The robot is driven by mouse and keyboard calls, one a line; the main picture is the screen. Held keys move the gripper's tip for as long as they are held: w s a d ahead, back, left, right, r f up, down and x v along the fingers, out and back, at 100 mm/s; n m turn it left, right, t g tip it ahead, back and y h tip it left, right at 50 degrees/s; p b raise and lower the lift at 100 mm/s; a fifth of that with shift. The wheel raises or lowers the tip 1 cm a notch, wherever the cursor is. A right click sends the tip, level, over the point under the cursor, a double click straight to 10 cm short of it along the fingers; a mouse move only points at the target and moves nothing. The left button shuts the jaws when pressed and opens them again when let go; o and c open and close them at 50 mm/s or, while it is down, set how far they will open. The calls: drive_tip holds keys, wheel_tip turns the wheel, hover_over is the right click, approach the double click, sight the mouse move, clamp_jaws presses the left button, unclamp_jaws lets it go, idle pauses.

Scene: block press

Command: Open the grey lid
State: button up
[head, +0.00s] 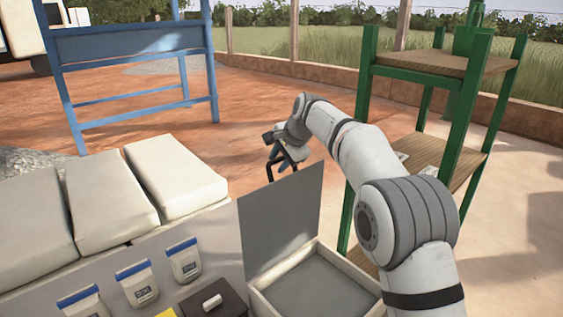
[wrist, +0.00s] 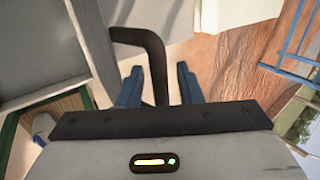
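The grey lid (head: 283,215) stands about upright at the back-left edge of a shallow open box (head: 348,266) in the head view. The box's grey floor shows and looks empty. My gripper (head: 284,163) is at the far side of the lid's top edge, by a dark handle. In the wrist view this dark bent handle (wrist: 157,62) passes between the two blue fingers of my gripper (wrist: 159,72). The fingers are apart, with a clear gap between the handle and the right finger. Contact with the left finger cannot be told.
Pale sacks (head: 175,178) lie at left, with several blue-lidded jars (head: 185,262) before them. A dark box with a white knob (head: 213,302) stands left of the open box. A green shelf rack (head: 365,150) is close right of my arm. A blue frame (head: 130,42) stands behind.

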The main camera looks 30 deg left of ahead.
drive_tip(key=b+v, duration=0.1)
drive_tip(key=v, duration=0.6)
drive_tip(key=shift+d+r+b, duration=0.2)
drive_tip(key=shift+r+b, duration=0.05)
drive_tip(key=shift+b, duration=0.15)
drive_tip(key=s+d+f+n+t+h+b, duration=0.1)
drive_tip(key=s+d+f, duration=0.15)
drive_tip(key=d, duration=0.75)
drive_tip(key=s+d+f+h+b, duration=0.15)
drive_tip(key=s+d, duration=0.25)
drive_tip(key=d, duration=0.7)
drive_tip(key=s+d+f+n+t+h+b, duration=0.15)
drive_tip(key=s+d, duration=0.25)
drive_tip(key=d, duration=0.6)
drive_tip(key=s+d+f+n+h+b, duration=0.1)
drive_tip(key=s+d+f, duration=0.6)
drive_tip(key=s, duration=0.3)
drive_tip(key=s+d+f+n+g+h+b, duration=0.1)
drive_tip(key=s+d+f, duration=0.7)
drive_tip(key=s, duration=0.2)
drive_tip(key=shift+s+d+b, duration=0.15)
drive_tip(key=shift+d+b, duration=0.15)
drive_tip(key=shift+d, duration=0.05)
